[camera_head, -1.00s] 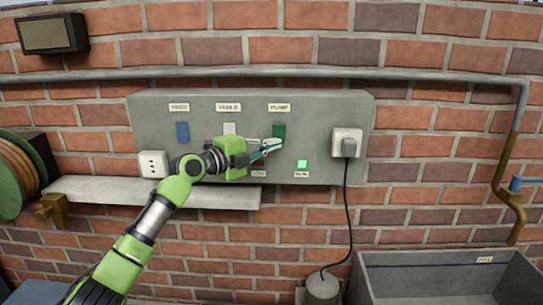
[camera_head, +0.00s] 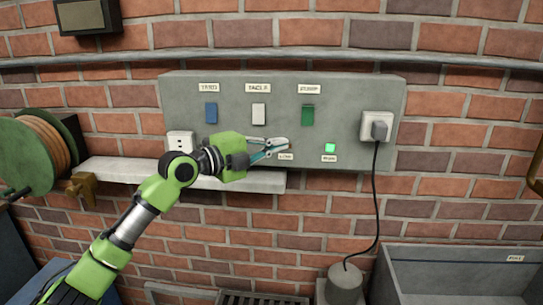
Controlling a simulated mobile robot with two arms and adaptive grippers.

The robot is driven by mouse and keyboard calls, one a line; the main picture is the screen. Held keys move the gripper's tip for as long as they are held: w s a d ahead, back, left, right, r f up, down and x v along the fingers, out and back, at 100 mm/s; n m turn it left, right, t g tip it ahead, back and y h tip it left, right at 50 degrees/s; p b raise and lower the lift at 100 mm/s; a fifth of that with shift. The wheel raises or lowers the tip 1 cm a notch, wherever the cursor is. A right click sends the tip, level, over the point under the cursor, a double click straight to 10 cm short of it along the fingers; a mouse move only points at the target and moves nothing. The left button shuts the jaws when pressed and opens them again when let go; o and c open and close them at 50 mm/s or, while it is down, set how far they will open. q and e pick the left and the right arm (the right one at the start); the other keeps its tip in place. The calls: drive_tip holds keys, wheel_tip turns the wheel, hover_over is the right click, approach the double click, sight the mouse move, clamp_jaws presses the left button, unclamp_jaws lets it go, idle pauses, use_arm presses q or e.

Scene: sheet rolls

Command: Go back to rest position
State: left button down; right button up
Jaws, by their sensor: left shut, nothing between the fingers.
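My left gripper (camera_head: 272,150) is shut and empty. Its fingers stand in front of the lower part of the grey wall panel (camera_head: 350,90), below the white switch (camera_head: 258,114) and the green switch (camera_head: 307,115). I cannot tell whether the fingertips touch the panel. A blue switch (camera_head: 211,113) is at the left of the panel. A small green light (camera_head: 330,148) glows to the right of the fingers. My right gripper does not show.
A shelf (camera_head: 115,169) runs below the panel, behind my left arm. A plug sits in the right socket (camera_head: 377,127), its black cord hanging to a round grey object (camera_head: 344,284). A hose reel (camera_head: 28,152) is at left, a grey trough (camera_head: 455,262) at lower right.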

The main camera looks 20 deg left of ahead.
use_arm(q)
drive_tip(key=shift+v, duration=1.15)
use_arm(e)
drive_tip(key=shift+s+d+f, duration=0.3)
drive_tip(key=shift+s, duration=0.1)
